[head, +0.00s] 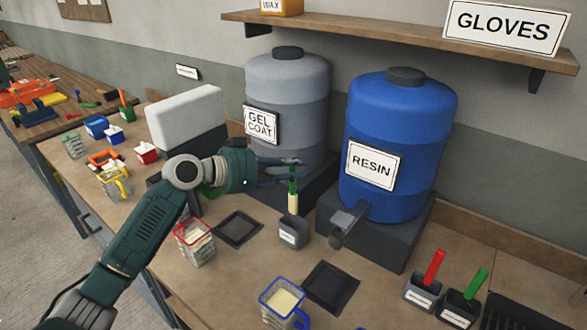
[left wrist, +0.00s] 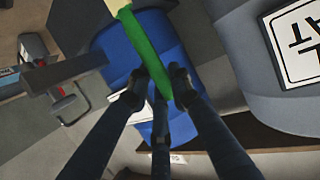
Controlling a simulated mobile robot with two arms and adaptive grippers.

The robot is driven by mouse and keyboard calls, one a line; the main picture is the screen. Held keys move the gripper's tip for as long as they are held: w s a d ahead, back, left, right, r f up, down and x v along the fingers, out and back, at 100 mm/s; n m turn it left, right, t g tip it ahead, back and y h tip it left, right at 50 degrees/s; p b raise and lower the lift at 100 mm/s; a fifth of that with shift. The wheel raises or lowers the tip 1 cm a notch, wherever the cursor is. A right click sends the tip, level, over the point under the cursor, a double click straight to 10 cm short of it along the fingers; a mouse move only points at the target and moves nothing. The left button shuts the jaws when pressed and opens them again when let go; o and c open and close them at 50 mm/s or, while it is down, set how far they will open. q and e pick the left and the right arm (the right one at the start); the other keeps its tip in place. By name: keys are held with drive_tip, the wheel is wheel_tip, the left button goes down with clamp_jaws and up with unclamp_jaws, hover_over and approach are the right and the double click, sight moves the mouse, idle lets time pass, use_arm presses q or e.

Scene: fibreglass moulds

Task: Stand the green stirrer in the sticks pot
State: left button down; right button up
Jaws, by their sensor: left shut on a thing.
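My left gripper (head: 290,172) is shut on the green stirrer (head: 293,186), with its fingers around the green handle. The stirrer hangs about upright, its cream end (head: 293,204) downward. Below it a small grey pot (head: 292,236) with a white label stands on the bench. The label is too small to read, so I cannot tell for sure that it is the sticks pot. The stirrer's lower end is at or just above the pot's rim; I cannot tell if it is inside. The left wrist view shows the green handle (left wrist: 145,48) between the fingertips (left wrist: 162,82).
The blue resin drum (head: 398,140) and grey gel coat drum (head: 287,85) stand close behind. A red-rimmed jug (head: 195,246), a blue-rimmed jug (head: 281,300) and dark trays (head: 330,287) lie in front. Pots with red (head: 433,267) and green (head: 476,284) handles stand at right.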

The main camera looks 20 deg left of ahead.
sight(293, 199)
use_arm(q)
drive_tip(key=shift+f+b, duration=0.65)
drive_tip(key=shift+f, duration=0.1)
drive_tip(key=shift+f+b, duration=0.6)
drive_tip(key=shift+f, duration=0.05)
wheel_tip(293, 199, down, 8)
drive_tip(key=b, duration=0.6)
drive_tip(key=shift+r, duration=0.25)
use_arm(e)
wheel_tip(293, 199, down, 9)
drive_tip(key=d, duration=0.1)
drive_tip(key=shift+w, duration=0.3)
use_arm(q)
drive_tip(key=c, duration=1.5)
unclamp_jaws()
drive_tip(key=v, duration=1.2)
